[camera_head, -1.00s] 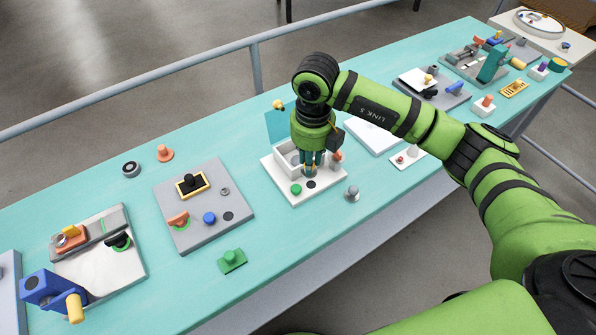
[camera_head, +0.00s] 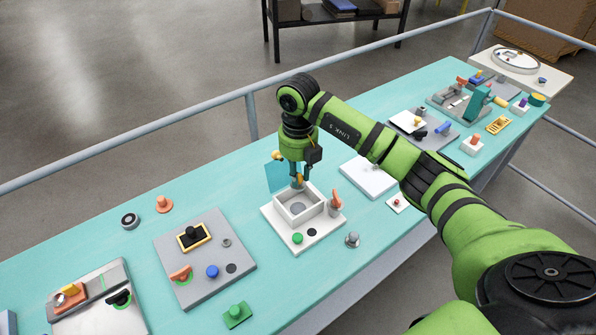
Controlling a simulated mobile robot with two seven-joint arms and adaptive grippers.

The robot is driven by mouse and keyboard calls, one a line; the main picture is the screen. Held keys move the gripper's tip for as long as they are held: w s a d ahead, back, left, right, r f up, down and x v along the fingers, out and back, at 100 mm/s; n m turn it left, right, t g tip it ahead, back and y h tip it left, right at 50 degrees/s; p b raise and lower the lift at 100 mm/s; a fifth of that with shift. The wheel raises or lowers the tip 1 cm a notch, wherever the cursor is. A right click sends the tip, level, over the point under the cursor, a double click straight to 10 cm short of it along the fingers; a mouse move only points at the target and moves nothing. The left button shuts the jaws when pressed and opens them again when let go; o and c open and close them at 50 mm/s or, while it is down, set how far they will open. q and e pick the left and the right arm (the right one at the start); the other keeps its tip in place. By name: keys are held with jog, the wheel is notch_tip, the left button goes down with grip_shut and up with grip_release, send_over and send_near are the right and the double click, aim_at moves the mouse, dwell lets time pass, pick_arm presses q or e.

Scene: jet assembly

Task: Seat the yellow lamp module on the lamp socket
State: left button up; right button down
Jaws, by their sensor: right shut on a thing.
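My right gripper (camera_head: 298,181) points down over the back part of an open white box (camera_head: 286,216) on a white base plate. It is shut on a small yellow piece, likely the yellow lamp module (camera_head: 299,180), mostly hidden between the fingers. A grey round spot (camera_head: 297,208) lies on the box floor; I cannot tell if it is the lamp socket. A dark disc (camera_head: 312,232) is on the plate in front of the box. My left gripper is not in view.
A teal upright panel (camera_head: 277,180) with a yellow knob stands behind the box. An orange handle (camera_head: 336,200), a green button (camera_head: 298,239) and a grey knob (camera_head: 352,240) are close by. A grey board (camera_head: 205,284) lies left; a white plate (camera_head: 368,176) lies right.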

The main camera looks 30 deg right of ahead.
jog(key=shift+f+b, duration=3.3)
jog(key=shift+f, duration=1.4)
jog(key=shift+f, duration=0.25)
jog(key=c, duration=1)
grip_release()
jog(key=shift+r, duration=0.2)
notch_tip(320, 180, up, 12)
jog(key=shift+f, duration=0.15)
